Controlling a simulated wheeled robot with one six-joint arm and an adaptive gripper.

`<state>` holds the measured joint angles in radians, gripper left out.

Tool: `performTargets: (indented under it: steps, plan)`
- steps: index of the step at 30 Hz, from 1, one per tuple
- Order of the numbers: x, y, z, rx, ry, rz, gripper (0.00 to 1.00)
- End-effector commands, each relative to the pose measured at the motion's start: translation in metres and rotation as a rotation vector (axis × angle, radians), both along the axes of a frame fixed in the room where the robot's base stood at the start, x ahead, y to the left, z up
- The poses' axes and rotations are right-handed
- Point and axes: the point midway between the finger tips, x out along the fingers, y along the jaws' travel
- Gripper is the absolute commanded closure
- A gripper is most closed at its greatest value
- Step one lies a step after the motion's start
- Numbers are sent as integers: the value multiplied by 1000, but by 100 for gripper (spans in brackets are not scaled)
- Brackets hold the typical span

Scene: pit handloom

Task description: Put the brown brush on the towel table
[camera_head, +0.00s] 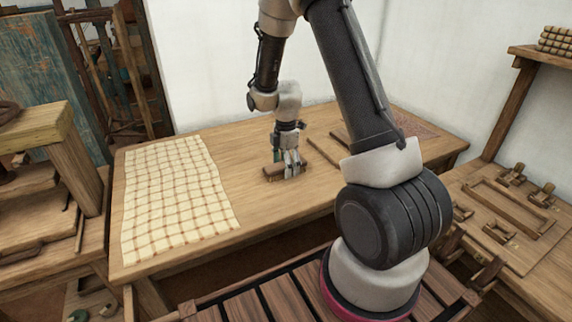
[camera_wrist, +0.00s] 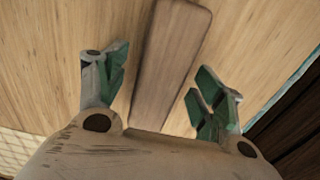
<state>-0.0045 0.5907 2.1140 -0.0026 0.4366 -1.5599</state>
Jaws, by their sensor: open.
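The brown brush (camera_head: 273,173) lies on the wooden table (camera_head: 255,205), right of the checked cream towel (camera_head: 172,190). In the wrist view the brush (camera_wrist: 172,60) is a long, smooth brown wooden block. My gripper (camera_head: 289,163) points down at the brush and covers part of it in the head view. In the wrist view my gripper (camera_wrist: 160,75) is open, with one green-padded finger on each side of the brush. Gaps show between the fingers and the brush there. The underside of the brush is hidden.
A thin wooden stick (camera_head: 322,152) and a dark flat board (camera_head: 412,128) lie farther right on the same table. A bench with wooden frames (camera_head: 510,207) stands at the right, a wooden structure (camera_head: 45,130) at the left. Bare tabletop lies between towel and brush.

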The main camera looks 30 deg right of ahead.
Motion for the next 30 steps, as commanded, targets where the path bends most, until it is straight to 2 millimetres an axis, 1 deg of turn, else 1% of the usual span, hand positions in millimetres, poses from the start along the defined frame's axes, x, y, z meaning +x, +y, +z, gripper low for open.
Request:
performTargets:
  steps: [2, 5, 12, 15, 18, 23, 26, 29, 30]
  plan:
    - [1, 0, 6, 0, -2, 0, 32]
    - [1, 0, 20, 0, -5, 0, 32]
    - [1, 0, 75, 1, -6, 0, 32]
    - [1, 0, 94, 1, -4, 0, 32]
    - [1, 0, 109, 1, -3, 0, 32]
    - [-3, 0, 127, 1, -8, -21, 32]
    - [-15, 0, 154, 4, -35, -118, 32]
    - [-43, 0, 195, 15, -84, -301, 32]
    - [-57, -1, 213, 23, -107, -393, 32]
